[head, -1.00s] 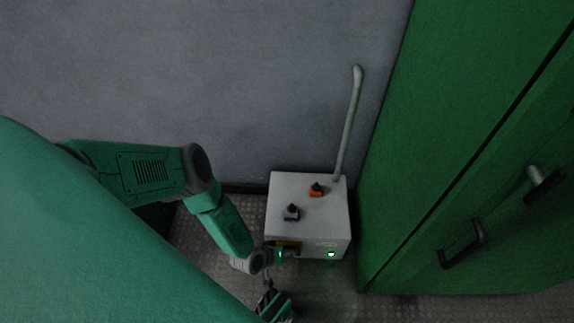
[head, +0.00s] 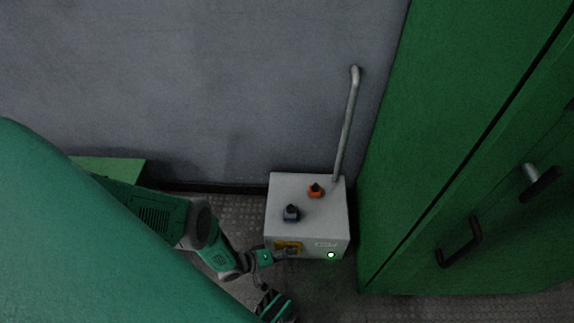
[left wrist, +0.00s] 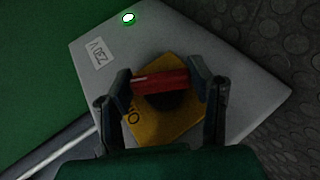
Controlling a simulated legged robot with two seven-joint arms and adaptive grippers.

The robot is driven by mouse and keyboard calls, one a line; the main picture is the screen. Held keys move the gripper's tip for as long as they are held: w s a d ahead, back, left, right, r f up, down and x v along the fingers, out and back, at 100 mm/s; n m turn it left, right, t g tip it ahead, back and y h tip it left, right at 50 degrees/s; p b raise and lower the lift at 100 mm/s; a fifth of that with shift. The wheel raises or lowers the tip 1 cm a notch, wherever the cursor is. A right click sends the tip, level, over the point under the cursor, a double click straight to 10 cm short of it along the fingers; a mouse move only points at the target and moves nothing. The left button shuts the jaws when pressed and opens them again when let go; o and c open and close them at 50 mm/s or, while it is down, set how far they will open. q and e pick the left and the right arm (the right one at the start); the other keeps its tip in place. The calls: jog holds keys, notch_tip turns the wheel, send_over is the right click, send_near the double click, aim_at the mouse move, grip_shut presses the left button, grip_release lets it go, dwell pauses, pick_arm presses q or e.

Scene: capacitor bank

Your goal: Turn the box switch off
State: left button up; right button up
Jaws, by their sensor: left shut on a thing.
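The box (head: 335,215) is a pale grey cabinet on the floor against the wall. Its front carries a yellow plate (head: 283,245) and a lit green lamp (head: 331,255). In the left wrist view, the red switch handle (left wrist: 160,84) sits over the yellow plate (left wrist: 182,125), which has partly hidden lettering. My left gripper (left wrist: 163,88) is shut on the red handle, one finger at each end. In the head view, my left gripper (head: 280,254) is small at the box's front and the handle cannot be made out. My right gripper is not identifiable.
A blue-grey knob (head: 291,213) and an orange knob (head: 315,191) stand on the box's top. A grey conduit (head: 347,130) rises from its back corner. A green cabinet (head: 440,150) with dark handles stands close on the right. Dark textured floor (head: 330,290) lies in front.

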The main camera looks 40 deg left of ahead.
pick_arm(q)
jog(key=shift+w+a, duration=0.15)
jog(key=shift+a, duration=0.25)
dwell(0.6)
jog(key=o, duration=1.2)
jog(key=shift+c, duration=0.2)
jog(key=shift+d, duration=0.1)
jog(key=shift+d, duration=0.1)
jog(key=v, duration=1.2)
jog(key=shift+a+f, duration=0.25)
jog(key=shift+f, duration=0.15)
